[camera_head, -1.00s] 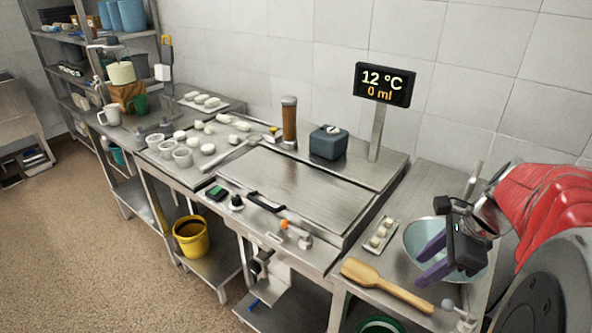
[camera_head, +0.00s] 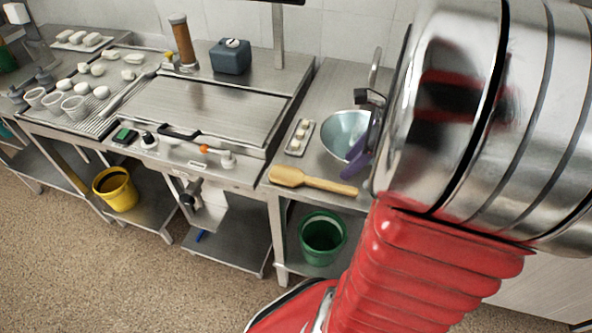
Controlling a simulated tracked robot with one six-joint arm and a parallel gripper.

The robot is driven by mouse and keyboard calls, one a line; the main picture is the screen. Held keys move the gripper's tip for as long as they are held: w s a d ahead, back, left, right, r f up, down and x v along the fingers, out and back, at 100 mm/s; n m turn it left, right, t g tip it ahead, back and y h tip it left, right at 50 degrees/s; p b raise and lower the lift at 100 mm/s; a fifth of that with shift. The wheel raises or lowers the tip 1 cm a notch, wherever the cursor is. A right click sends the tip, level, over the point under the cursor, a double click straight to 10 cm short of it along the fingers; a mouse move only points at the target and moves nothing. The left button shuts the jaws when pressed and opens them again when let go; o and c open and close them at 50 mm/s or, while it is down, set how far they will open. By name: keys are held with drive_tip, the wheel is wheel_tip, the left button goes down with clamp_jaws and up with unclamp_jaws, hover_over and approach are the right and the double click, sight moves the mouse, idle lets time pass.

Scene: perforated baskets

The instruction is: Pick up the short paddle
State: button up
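The short paddle (camera_head: 289,177) is wooden, with a broad flat head to the left and a round handle running right. It lies flat near the front edge of the right-hand steel counter. My gripper (camera_head: 356,154) has purple fingers and is above the counter at the metal bowl, to the right of the paddle and apart from its head. The handle's end comes close to my arm in the picture. My arm covers much of the gripper, so its opening cannot be made out. Nothing is seen held in it.
A metal bowl (camera_head: 340,127) and a small tray of pale pieces (camera_head: 293,146) stand behind the paddle. A flat griddle (camera_head: 205,108) is to the left. A green bucket (camera_head: 309,245) and a yellow bucket (camera_head: 118,193) are below. My arm fills the right side.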

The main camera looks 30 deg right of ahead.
hover_over(330, 184)
drive_tip(key=s+d, duration=0.2)
drive_tip(key=shift+a+f, duration=0.15)
drive_tip(key=shift+f, duration=1)
drive_tip(key=shift+a+f, duration=0.1)
drive_tip(key=shift+f, duration=1)
drive_tip(key=shift+f, duration=0.1)
drive_tip(key=shift+x, duration=2.55)
drive_tip(key=shift+c, duration=0.4)
clamp_jaws()
